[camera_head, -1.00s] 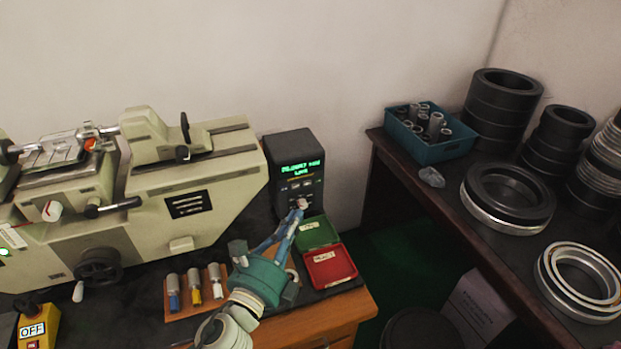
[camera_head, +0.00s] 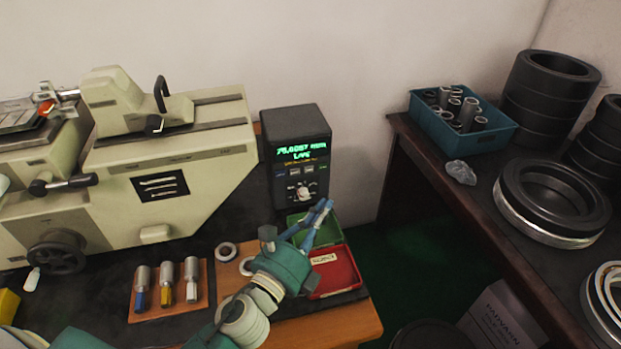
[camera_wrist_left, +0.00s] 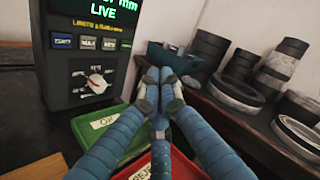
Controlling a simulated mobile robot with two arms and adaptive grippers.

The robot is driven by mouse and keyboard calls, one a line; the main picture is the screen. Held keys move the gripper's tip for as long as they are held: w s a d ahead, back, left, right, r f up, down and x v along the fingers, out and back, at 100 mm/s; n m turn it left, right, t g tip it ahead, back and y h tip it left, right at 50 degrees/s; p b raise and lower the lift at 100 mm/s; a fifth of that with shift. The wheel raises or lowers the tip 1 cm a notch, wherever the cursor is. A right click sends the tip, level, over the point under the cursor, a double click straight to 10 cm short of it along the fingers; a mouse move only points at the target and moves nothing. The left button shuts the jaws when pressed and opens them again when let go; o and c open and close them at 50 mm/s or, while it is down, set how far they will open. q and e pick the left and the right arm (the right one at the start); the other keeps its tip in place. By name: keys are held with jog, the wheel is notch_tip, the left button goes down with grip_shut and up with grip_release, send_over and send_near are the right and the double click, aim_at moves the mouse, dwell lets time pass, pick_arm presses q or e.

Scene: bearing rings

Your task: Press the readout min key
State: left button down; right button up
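The readout (camera_head: 292,125) is a dark box beside the machine, with green text ending in LIVE on its screen. A row of small keys sits under the screen. In the left wrist view a key that seems to read MIN (camera_wrist_left: 111,45) is right of a similar grey key (camera_wrist_left: 88,43) and a blue key (camera_wrist_left: 62,41). A pale knob (camera_wrist_left: 97,84) is below them. My left gripper (camera_head: 324,206) has its blue fingers together and empty, in front of and right of the readout's lower part, apart from the keys. Its fingertips also show in the left wrist view (camera_wrist_left: 159,80). My right gripper is out of view.
A green tray (camera_head: 300,220) and a red tray (camera_head: 340,276) lie below my left gripper. The cream machine (camera_head: 200,170) stands left of the readout. Several handled tools stand on a wooden block (camera_head: 150,305). A side table at right holds a teal crate (camera_head: 428,126) and dark rings.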

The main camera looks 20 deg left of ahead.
aim_at(309, 169)
pick_arm(q)
jog(key=w+a, duration=0.1)
jog(key=w, duration=0.1)
jog(key=w+a, duration=0.2)
jog(key=w, duration=0.1)
jog(key=w+a, duration=0.2)
jog(key=shift+w+p, duration=0.2)
jog(key=shift+p, duration=0.2)
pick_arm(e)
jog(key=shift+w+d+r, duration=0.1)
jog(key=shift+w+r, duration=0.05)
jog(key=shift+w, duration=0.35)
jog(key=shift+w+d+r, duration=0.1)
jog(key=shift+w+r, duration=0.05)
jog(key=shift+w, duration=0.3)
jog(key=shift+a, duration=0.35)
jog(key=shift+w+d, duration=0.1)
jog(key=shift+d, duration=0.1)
pick_arm(q)
jog(key=shift+w+a, duration=0.1)
jog(key=shift+w, duration=0.05)
jog(key=shift+w+a, duration=0.15)
jog(key=shift+w, duration=0.05)
